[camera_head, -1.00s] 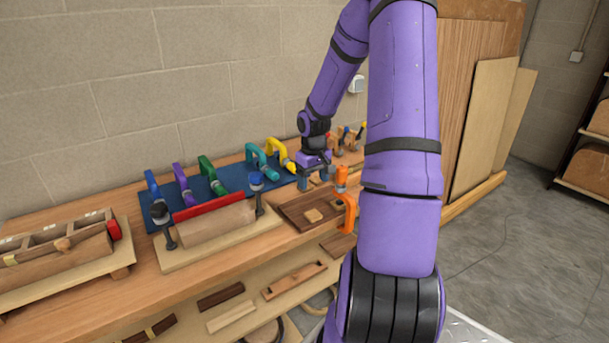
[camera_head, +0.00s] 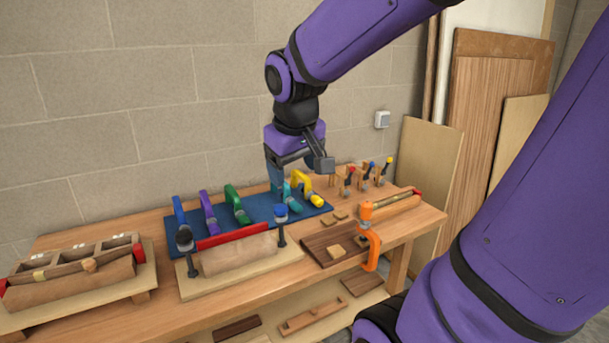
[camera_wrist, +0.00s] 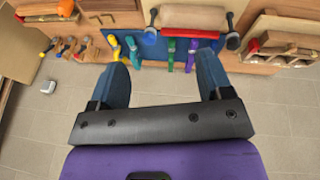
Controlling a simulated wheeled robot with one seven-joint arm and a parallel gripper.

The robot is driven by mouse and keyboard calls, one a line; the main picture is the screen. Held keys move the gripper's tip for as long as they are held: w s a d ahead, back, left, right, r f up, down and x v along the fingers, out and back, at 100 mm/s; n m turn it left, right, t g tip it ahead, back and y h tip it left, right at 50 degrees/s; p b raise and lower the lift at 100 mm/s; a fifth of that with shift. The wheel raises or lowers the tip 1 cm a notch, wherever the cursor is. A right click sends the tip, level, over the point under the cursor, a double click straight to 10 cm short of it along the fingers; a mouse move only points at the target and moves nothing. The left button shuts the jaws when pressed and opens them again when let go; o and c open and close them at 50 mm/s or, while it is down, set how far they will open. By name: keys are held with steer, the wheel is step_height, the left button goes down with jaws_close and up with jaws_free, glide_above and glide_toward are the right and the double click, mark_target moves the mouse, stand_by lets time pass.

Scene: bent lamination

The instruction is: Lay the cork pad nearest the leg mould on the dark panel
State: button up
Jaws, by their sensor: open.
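The dark panel (camera_head: 320,243) lies on the right part of the bench. One small cork pad (camera_head: 337,251) rests on it, and another pale piece (camera_head: 360,241) lies near the orange clamp (camera_head: 369,240). Two more small cork pads (camera_head: 341,214) (camera_head: 328,221) lie on the bench just behind the panel. A mould with a red end (camera_head: 390,206) lies behind to the right; I cannot tell for sure which form is the leg mould. My gripper (camera_head: 297,183) is open and empty, above the back of the bench. Its spread fingers show in the wrist view (camera_wrist: 162,65).
A blue mat (camera_head: 262,211) holds several coloured clamps. A rounded form with a red bar (camera_head: 238,253) stands at the middle front, and a red-ended mould (camera_head: 70,278) at left. Several small tools (camera_head: 365,174) stand upright at the back right. A wall backs the bench.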

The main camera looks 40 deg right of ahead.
steer(key=s+a+r+n+t+y, duration=0.1)
steer(key=s+a+r+t+y, duration=0.1)
steer(key=s+a, duration=0.4)
steer(key=s+r, duration=0.1)
steer(key=s, duration=0.3)
steer(key=shift+a+r, duration=0.2)
steer(key=shift+a, duration=0.1)
steer(key=shift+d, duration=0.1)
stand_by(0.4)
